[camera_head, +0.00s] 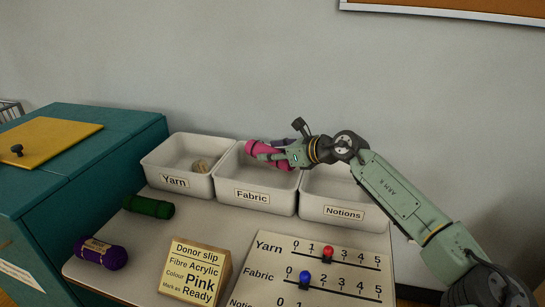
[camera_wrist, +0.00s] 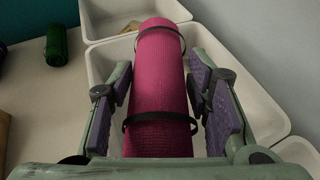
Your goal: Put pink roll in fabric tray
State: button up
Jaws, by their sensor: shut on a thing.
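The pink roll (camera_head: 252,147) is a cylinder with two dark bands. My gripper (camera_head: 273,154) is shut on it, the fingers on either side of its near part in the wrist view (camera_wrist: 160,95). The gripper holds the roll over the white tray labelled Fabric (camera_head: 227,182), around the height of its rim or a little above. In the wrist view the tray's walls (camera_wrist: 240,85) show around the roll. My fingers and the roll hide much of the tray's inside, and I cannot tell whether the roll touches the tray.
A green roll (camera_head: 149,207), purple roll (camera_head: 101,252), donor slip (camera_head: 195,271) and counter board (camera_head: 340,262) stand in front. A teal cabinet (camera_head: 95,160) is left.

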aim_at(272, 164)
jog(key=shift+w+f, duration=0.25)
jog(key=shift+w, duration=0.1)
notch_tip(272, 164, down, 3)
jog(key=shift+r+p, duration=0.1)
jog(key=shift+p, duration=0.8)
jog(key=shift+f+b, duration=0.6)
jog(key=shift+f, duration=0.2)
jog(key=o, duration=1.2)
jog(key=shift+r, duration=0.1)
jog(key=shift+r, duration=0.3)
jog(key=b+v, duration=0.3)
jog(key=v, duration=0.9)
jog(key=shift+r, duration=0.3)
